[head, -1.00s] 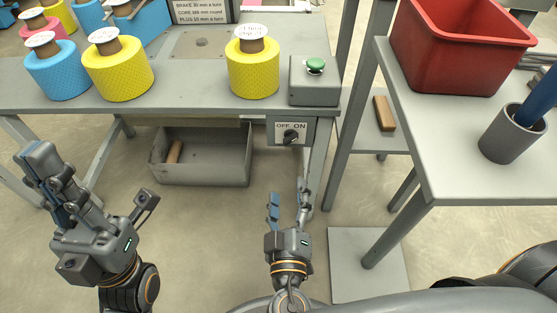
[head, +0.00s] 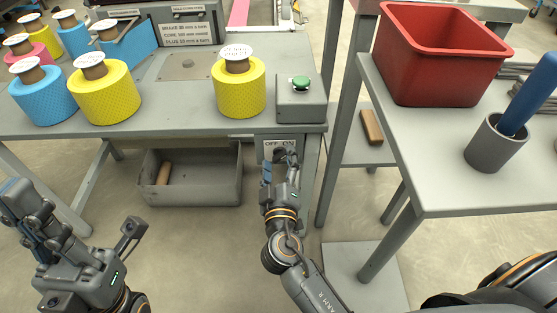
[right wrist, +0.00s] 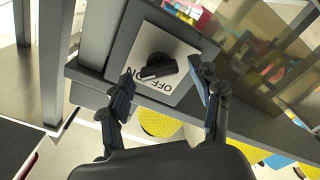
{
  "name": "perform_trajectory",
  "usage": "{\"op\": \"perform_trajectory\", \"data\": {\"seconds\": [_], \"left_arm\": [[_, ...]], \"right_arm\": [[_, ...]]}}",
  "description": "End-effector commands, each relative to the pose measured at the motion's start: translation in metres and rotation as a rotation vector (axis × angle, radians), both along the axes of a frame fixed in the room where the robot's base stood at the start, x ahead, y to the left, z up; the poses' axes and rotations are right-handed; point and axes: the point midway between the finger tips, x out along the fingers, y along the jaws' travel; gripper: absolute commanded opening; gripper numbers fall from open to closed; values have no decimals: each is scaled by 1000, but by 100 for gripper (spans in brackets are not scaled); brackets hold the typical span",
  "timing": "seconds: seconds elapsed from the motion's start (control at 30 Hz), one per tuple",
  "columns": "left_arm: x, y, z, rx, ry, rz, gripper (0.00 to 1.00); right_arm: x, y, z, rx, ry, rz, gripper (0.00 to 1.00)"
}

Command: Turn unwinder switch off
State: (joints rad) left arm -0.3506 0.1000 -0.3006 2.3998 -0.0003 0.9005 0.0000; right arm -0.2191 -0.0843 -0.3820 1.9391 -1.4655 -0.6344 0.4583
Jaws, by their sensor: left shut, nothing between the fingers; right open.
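The unwinder switch is a black rotary knob (right wrist: 157,67) on a pale plate (right wrist: 178,94) marked OFF and ON, below the table's front edge. In the head view the plate (head: 268,146) is partly hidden by my right gripper (head: 280,163). In the right wrist view my right gripper (right wrist: 167,82) is open, one finger on each side of the knob with gaps; I cannot tell whether the tips reach its depth. The knob's bar lies slanted, one end near the ON lettering. My left gripper (head: 14,197) is shut and empty at the lower left, far from the switch.
A box with a green button (head: 300,84) stands on the table above the switch. A yellow roll (head: 240,88) is beside it. A grey bin (head: 190,190) sits below. A table post stands close right of the switch; a side table holds a red crate (head: 440,75).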

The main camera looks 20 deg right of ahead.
Motion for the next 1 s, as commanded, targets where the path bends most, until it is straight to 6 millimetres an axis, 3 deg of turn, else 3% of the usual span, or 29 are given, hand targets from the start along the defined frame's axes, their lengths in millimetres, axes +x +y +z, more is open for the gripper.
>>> {"op": "perform_trajectory", "data": {"seconds": [0.3, 0.57, 1.0], "left_arm": [[0, 0, 0, 0, 1, 0, 0], [0, 0, 0, 0, 1, 0, 0], [0, 0, 4, 0, 1, 0, 0]], "right_arm": [[2, 0, 0, 1, 0, 1, 62], [2, 0, 0, 1, 0, 1, 10], [2, 0, 0, -81, 24, 1, 10]]}}
